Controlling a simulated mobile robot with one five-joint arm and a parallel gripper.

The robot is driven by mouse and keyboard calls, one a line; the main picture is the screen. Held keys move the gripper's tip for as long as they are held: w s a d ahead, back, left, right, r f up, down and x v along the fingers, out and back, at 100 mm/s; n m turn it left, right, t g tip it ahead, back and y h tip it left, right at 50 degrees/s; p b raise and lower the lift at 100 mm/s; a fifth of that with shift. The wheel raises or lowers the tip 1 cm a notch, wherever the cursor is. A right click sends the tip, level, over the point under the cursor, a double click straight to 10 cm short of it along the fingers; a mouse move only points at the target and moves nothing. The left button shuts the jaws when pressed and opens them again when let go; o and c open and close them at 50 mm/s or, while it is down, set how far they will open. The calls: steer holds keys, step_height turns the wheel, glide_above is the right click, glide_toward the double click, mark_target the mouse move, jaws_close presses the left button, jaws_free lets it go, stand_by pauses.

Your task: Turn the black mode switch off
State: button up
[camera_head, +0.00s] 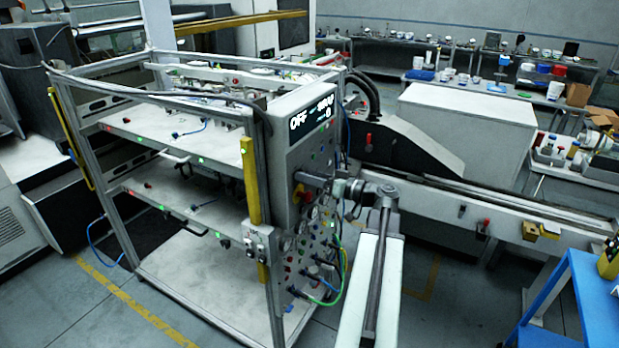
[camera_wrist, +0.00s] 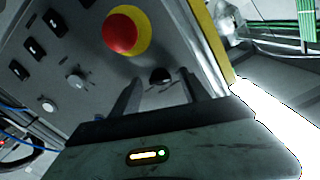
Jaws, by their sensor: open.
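In the wrist view a small dark round knob (camera_wrist: 160,75), which looks like the black mode switch, sits on the grey panel (camera_wrist: 84,58). My gripper (camera_wrist: 159,80) is open, with one finger on each side of the knob and its tips close to the panel. I cannot tell whether the fingers touch it, or which way the knob points. The panel's display (camera_head: 312,111) shows "OFF" and "SWAP 0".
Several black rocker switches (camera_wrist: 32,47) and a pale knob (camera_wrist: 77,80) are further left. A yellow post (camera_head: 251,180) stands beside the panel. Cables hang from its lower part.

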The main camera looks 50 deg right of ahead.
steer(key=v, duration=0.8)
steer(key=shift+w, duration=0.1)
steer(key=shift+a, duration=0.1)
